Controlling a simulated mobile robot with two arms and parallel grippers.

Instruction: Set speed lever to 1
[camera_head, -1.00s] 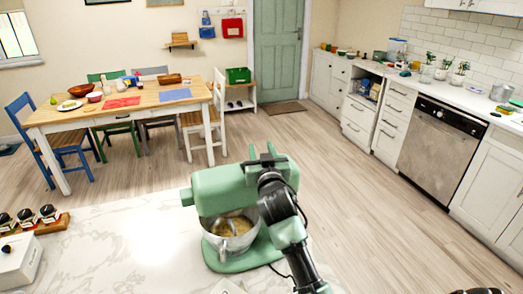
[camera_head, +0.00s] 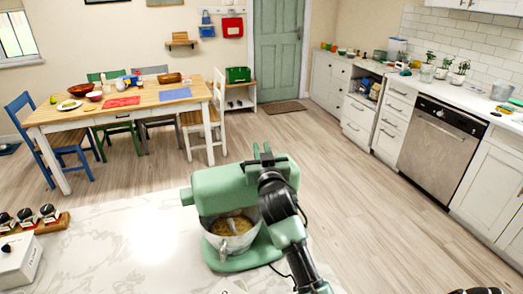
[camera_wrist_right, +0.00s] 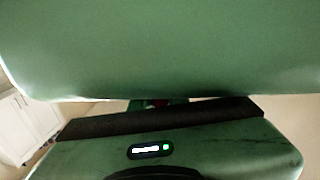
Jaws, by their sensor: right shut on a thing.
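The green stand mixer (camera_head: 225,187) stands on the white marble counter, with a metal bowl (camera_head: 232,240) of yellowish mix under its head. My right gripper (camera_head: 262,151) is at the right part of the mixer head, its black fingertips just showing above the head's top edge. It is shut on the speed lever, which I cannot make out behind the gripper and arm. In the right wrist view, the mixer's green surface (camera_wrist_right: 160,50) fills the top, close to my gripper; a small dark and reddish spot shows in the gap below it. My left gripper is not in view.
The marble counter (camera_head: 125,245) is clear left of the mixer. A wooden rack with dark-topped jars (camera_head: 48,214) and a white box (camera_head: 20,262) are at the far left. A dining table (camera_head: 125,100) and cabinets stand across the room.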

